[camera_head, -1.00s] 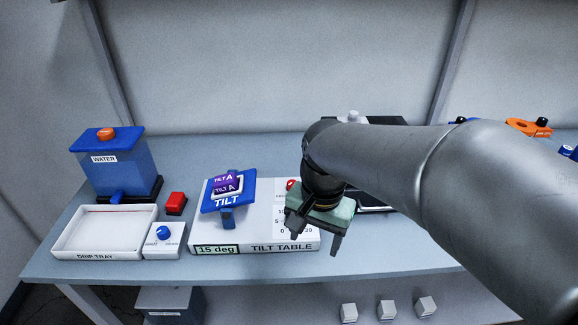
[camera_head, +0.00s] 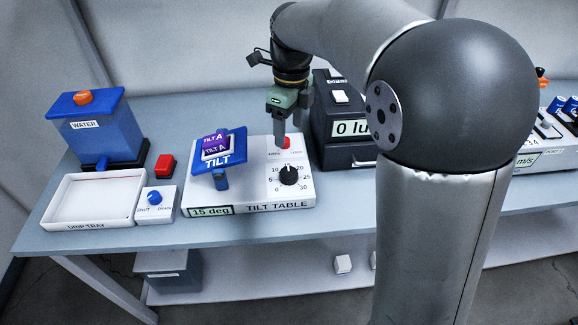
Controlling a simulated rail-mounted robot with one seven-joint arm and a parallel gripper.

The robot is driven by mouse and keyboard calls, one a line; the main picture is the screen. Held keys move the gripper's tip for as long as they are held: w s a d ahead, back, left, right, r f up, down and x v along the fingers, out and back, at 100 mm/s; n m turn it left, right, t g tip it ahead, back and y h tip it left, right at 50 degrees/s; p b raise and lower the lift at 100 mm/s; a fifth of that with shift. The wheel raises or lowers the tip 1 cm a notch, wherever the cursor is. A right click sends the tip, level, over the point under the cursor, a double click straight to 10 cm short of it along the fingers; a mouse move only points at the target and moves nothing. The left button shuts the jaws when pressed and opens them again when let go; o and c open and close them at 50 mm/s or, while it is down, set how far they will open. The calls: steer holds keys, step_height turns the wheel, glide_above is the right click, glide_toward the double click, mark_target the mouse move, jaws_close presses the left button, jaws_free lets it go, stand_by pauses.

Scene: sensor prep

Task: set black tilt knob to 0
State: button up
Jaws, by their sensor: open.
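The black tilt knob (camera_head: 288,175) sits on the right part of the white tilt table (camera_head: 240,205), inside a dial marked 0 to 30. Its white pointer mark looks to be near the top of the dial. The tilt table's display (camera_head: 211,212) reads 15 deg. The blue tilt platform (camera_head: 232,141) is tilted and carries a purple piece labelled TILT A. My gripper (camera_head: 283,140) is open, with its fingers pointing down, at the red button (camera_head: 284,143) behind the knob. I cannot tell whether a fingertip touches the button. The knob is clear of the fingers.
A dark box with a "0 lu" display (camera_head: 350,128) stands close to the right of my gripper. To the left are a red block (camera_head: 163,167), a blue knob unit (camera_head: 157,212), a drip tray (camera_head: 50,213) and a water tank (camera_head: 100,128). My arm hides part of the bench.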

mark_target(288, 171)
steer(key=f, duration=1.2)
steer(key=shift+s+a+f, duration=0.2)
steer(key=shift+s+f, duration=0.15)
steer(key=shift+f, duration=0.05)
steer(key=c, duration=1)
